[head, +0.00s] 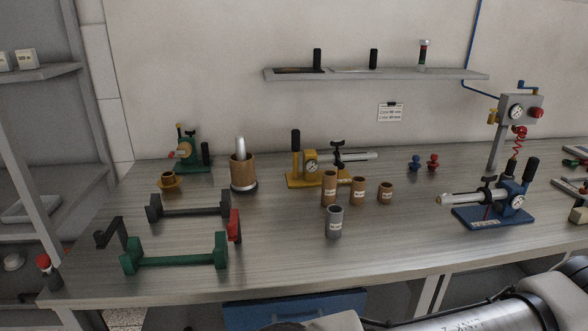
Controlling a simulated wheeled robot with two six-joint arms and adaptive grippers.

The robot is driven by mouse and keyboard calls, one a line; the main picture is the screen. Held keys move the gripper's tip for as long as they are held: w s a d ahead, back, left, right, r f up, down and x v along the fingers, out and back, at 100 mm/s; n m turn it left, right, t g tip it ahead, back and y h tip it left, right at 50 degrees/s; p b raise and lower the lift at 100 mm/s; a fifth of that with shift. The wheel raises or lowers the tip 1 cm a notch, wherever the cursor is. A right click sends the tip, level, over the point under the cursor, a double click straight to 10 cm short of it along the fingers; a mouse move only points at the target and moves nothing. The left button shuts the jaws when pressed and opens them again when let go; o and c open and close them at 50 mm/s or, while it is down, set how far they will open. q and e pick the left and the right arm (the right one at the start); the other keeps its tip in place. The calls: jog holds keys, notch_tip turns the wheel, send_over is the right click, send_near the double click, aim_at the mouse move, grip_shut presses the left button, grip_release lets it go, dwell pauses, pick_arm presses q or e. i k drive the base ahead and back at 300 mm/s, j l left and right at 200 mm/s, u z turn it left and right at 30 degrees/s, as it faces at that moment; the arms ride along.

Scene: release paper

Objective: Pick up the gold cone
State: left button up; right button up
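A small gold, flanged piece (169,181) stands on the left part of the workbench (290,268). It is the only small loose gold thing I see, and it looks more like a short flared cup than a clear cone. It sits in front of a green device and behind a dark grey stand. Nothing touches it that I can make out. Neither of my grippers is in view. Only a part of my own arm shows at the bottom right.
A dark grey stand (190,211) and a green stand (175,260) lie in front. A green device (189,150) is behind, a brown holder (243,172) to the right. Brown cylinders (330,188) and a blue-based press (493,216) stand further right. The bench's front middle is clear.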

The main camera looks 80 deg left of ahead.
aim_at(168, 183)
jog(key=u, duration=3.5)
jog(key=j+z, duration=1.05)
jog(key=l, duration=0.1)
